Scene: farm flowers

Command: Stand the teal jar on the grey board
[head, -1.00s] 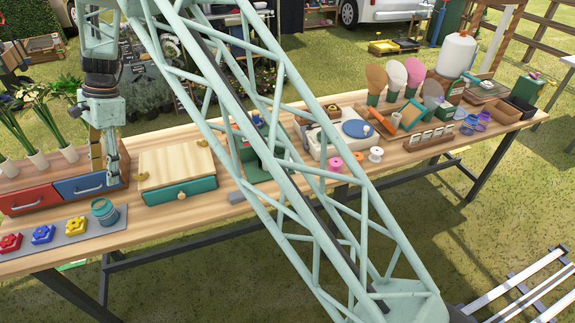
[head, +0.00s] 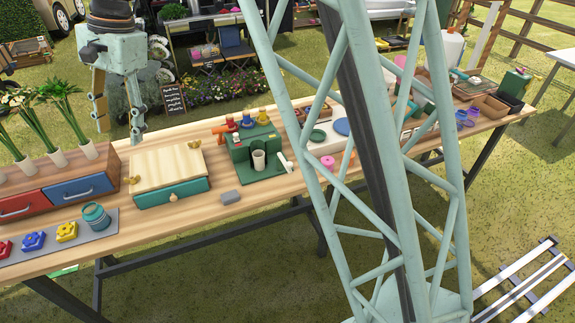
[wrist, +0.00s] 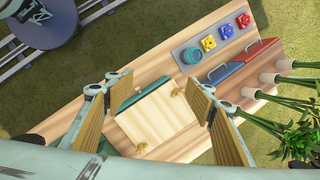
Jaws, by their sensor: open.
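The teal jar (head: 96,217) stands upright on the right end of the grey board (head: 107,228), beside the yellow flower-shaped piece. In the wrist view the jar (wrist: 192,56) also shows on the board (wrist: 187,71), with nothing touching it. My gripper (head: 119,132) is open and empty, its two fingers wide apart. It is high above the back of the table, well clear of the jar. In the wrist view my gripper (wrist: 160,84) has the wooden box between and beyond its fingers.
Yellow (head: 66,232), blue (head: 33,240) and red flower pieces share the board. Behind them is a chest with a red drawer (head: 22,205) and a blue drawer (head: 82,188). A wooden-lidded box with a teal drawer (head: 172,193) stands to the right. A grey block (head: 230,198) lies nearby.

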